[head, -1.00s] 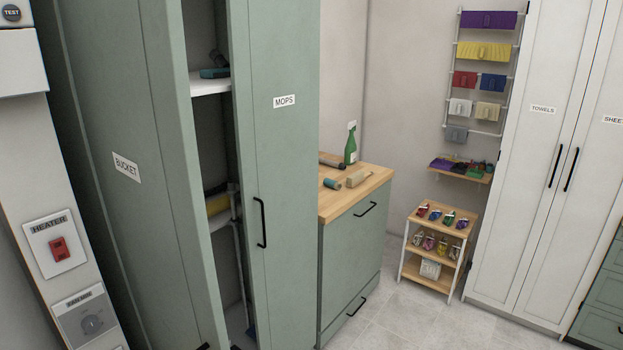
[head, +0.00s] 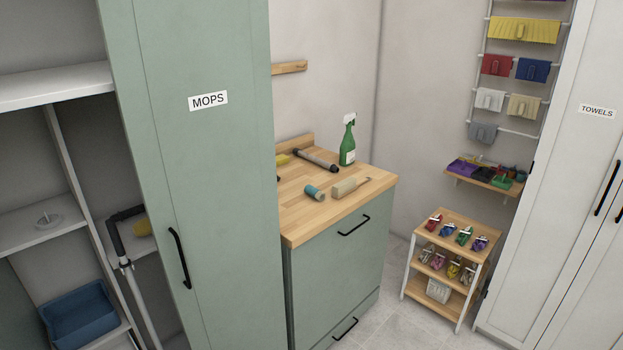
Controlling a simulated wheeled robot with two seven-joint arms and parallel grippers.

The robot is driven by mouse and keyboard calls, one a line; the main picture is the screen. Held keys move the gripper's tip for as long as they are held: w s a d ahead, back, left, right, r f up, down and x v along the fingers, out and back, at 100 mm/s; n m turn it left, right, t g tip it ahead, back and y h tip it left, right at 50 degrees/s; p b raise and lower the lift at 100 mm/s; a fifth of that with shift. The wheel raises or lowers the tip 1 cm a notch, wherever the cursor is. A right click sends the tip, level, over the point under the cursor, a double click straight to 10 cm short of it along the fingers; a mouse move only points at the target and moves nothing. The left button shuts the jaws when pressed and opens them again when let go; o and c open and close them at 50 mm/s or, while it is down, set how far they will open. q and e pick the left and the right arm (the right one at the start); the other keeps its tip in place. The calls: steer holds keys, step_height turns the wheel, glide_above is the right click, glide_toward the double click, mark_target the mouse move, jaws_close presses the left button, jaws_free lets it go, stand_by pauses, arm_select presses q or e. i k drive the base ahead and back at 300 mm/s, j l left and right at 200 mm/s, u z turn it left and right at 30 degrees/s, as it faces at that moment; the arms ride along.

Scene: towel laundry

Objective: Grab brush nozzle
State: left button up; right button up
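No thing in view can be clearly told as the brush nozzle. On the wooden counter (head: 300,220) lie a dark grey tube (head: 316,160), a short teal cylinder with a pale end (head: 314,192) and a beige block with a thin hooked end (head: 349,187). A yellow piece (head: 282,159) is partly hidden behind the tall MOPS door (head: 210,150). Neither of my grippers is in view.
A green spray bottle (head: 348,145) stands at the counter's back. A blue bin (head: 80,318) sits low in the cabinet. A small shelf cart (head: 447,222) stands right of the counter, beside the white TOWELS cabinet (head: 570,200). Some floor (head: 375,320) is clear between counter and cart.

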mark_target(313, 192)
steer(key=i+l+u, duration=0.4)
steer(key=i+l, duration=0.85)
steer(key=i+l+u, duration=0.1)
steer(key=l+u, duration=0.35)
steer(key=l, duration=2.3)
